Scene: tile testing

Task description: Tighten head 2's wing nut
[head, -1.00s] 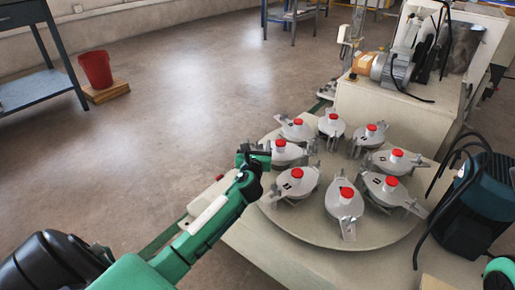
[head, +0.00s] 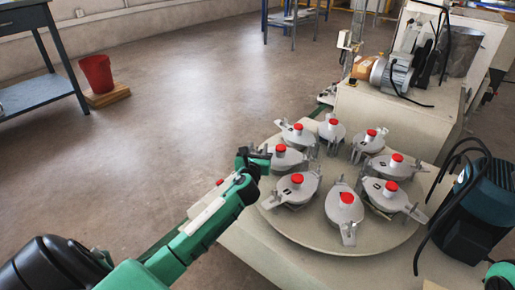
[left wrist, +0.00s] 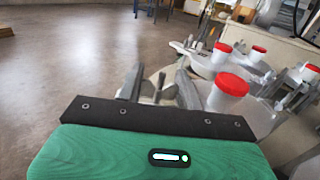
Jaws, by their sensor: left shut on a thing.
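Several round grey heads with red caps stand in a ring on a round turntable (head: 300,240). My left gripper (head: 262,157) is at the left edge of the ring, beside the head (head: 281,159) on that side. That head also shows in the left wrist view (left wrist: 225,97), right of the gripper's middle. The gripper is shut on a small part at the head's outer side, which I take to be its wing nut; my fingers largely hide it. A thin upright bolt (left wrist: 158,88) shows between the fingers. The head numbers are too small to read surely. My right gripper is not in view.
Neighbouring heads (head: 297,187) and (head: 298,135) stand close on both sides of my gripper, with metal lugs sticking out. A motor (head: 391,74) sits on the machine behind. A dark teal unit (head: 480,212) with black cables stands at right. The floor at left is open.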

